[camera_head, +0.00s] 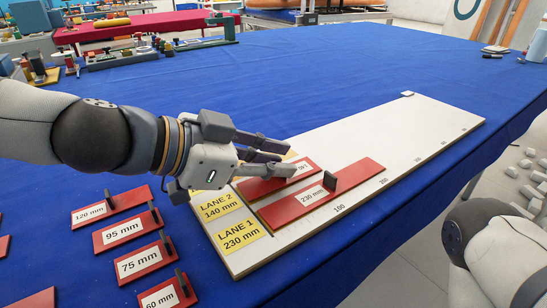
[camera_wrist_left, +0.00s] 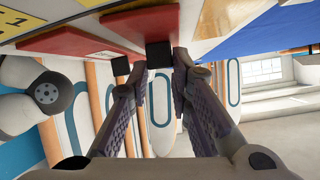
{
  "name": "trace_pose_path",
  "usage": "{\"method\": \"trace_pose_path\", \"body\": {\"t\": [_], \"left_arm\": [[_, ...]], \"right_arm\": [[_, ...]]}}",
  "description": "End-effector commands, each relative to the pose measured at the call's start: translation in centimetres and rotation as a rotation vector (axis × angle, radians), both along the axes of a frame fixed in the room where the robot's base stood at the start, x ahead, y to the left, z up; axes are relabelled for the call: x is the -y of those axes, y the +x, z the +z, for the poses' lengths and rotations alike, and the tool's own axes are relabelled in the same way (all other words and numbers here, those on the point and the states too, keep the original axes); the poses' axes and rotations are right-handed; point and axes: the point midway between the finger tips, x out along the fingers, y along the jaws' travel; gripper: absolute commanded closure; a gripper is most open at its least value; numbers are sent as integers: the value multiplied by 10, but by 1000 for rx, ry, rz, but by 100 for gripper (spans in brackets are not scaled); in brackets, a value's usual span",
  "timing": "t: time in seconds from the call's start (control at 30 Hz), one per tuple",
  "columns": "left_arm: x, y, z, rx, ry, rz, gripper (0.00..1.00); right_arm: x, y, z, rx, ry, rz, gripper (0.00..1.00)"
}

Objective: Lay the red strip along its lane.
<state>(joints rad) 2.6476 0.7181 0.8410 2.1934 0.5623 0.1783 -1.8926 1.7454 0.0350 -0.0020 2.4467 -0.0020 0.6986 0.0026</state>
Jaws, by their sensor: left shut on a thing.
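My left gripper (camera_head: 286,150) reaches over the white lane board (camera_head: 400,133). It is shut on the dark knob (camera_wrist_left: 158,55) of a red strip (camera_head: 304,163), whose label is partly covered by my fingers. That strip is over lane 2 (camera_head: 219,205), marked 140 mm, about parallel to the lanes. I cannot tell whether it touches the board. Another red strip (camera_head: 352,180), labelled 230 mm, lies in lane 1 with its dark knob upright, just in front of the held one. My right gripper is out of view.
Several red strips with upright knobs lie on the blue cloth (camera_head: 330,60) left of the board, among them the 120 mm (camera_head: 90,212), 95 mm (camera_head: 122,231) and 75 mm (camera_head: 138,262) ones. The cloth behind the board is clear.

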Motion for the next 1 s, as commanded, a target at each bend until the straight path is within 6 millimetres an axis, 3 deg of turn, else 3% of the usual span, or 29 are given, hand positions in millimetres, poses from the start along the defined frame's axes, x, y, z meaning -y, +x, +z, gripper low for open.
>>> {"method": "trace_pose_path", "body": {"t": [0.3, 0.33, 0.4, 0.43, 0.63, 0.73, 1.0], "left_arm": [[0, 0, 0, -1, 0, 0, 100], [0, 0, 0, -1, 0, 0, 76], [0, 0, 0, -1, 0, 0, 61], [0, 0, 0, -1, 0, 0, 57], [0, 0, 0, -1, 0, 0, 57], [0, 0, 0, -1, 0, 0, 38], [0, 0, 0, -1, 0, 0, 37]], "right_arm": [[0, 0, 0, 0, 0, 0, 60], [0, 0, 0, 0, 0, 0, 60], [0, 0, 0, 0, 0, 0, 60], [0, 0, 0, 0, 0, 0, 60], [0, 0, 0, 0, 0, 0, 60], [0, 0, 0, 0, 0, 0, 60], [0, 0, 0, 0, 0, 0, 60]]}}
